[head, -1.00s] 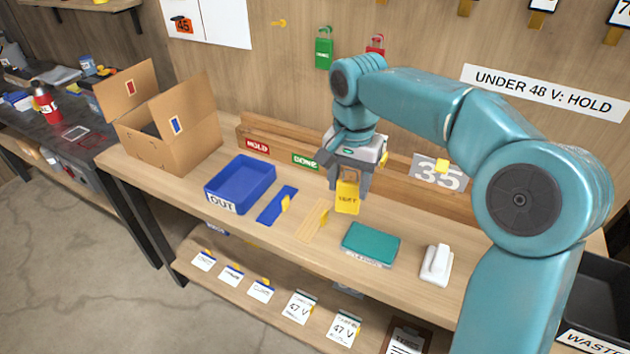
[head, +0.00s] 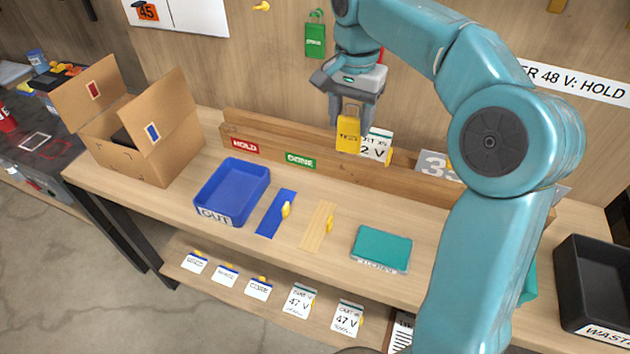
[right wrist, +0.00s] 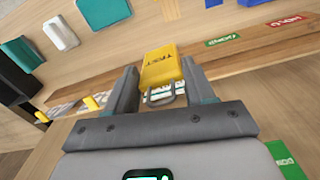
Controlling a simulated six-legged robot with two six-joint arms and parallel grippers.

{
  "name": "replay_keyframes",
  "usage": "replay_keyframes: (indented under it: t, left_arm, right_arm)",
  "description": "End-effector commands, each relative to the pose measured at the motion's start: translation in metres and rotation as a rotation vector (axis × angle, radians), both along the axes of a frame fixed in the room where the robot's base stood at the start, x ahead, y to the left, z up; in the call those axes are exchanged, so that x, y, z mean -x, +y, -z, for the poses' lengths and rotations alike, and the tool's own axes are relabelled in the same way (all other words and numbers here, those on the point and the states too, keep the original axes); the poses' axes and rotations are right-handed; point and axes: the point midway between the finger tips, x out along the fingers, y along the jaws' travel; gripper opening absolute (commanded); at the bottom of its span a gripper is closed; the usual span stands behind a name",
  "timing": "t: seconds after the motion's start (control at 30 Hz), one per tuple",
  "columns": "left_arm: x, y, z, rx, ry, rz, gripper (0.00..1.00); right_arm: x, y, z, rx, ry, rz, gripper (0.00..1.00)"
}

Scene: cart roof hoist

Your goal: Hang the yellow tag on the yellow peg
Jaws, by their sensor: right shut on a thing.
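My right gripper (head: 351,106) is shut on the yellow tag (head: 348,135), holding it by its loop. The tag hangs upright below the fingers, in front of the wooden rail and above the bench. In the right wrist view the tag (right wrist: 160,68) sits just beyond the two fingers (right wrist: 160,92), its loop between them. The yellow peg (head: 262,6) shows on the wall at the top edge of the head view, bare, up and left of my gripper. My left gripper is not in view.
A green tag (head: 316,38) hangs on the wall between the peg and my gripper. A white card (head: 377,146) stands on the rail (head: 270,142) just right of the yellow tag. A blue OUT tray (head: 264,180), a teal box (head: 381,249) and a cardboard box (head: 178,125) are on the bench.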

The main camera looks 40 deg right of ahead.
Motion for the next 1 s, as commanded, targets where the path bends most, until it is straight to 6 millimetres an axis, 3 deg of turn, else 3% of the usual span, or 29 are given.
replay_keyframes:
  t: [0.2, 0.33, 0.8, 1.0]
  left_arm:
    - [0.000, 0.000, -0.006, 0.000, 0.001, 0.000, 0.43]
    - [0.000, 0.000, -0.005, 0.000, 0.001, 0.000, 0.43]
    - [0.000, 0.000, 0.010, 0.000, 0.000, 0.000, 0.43]
    - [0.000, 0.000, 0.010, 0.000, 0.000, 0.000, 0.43]
  right_arm:
    - [0.016, -0.016, -0.011, 0.001, -0.001, 0.048, 0.17]
    - [0.020, -0.020, -0.002, 0.000, 0.001, 0.061, 0.17]
    - [0.019, -0.022, 0.125, 0.000, 0.004, 0.061, 0.17]
    - [0.016, -0.022, 0.147, 0.001, -0.001, 0.061, 0.17]
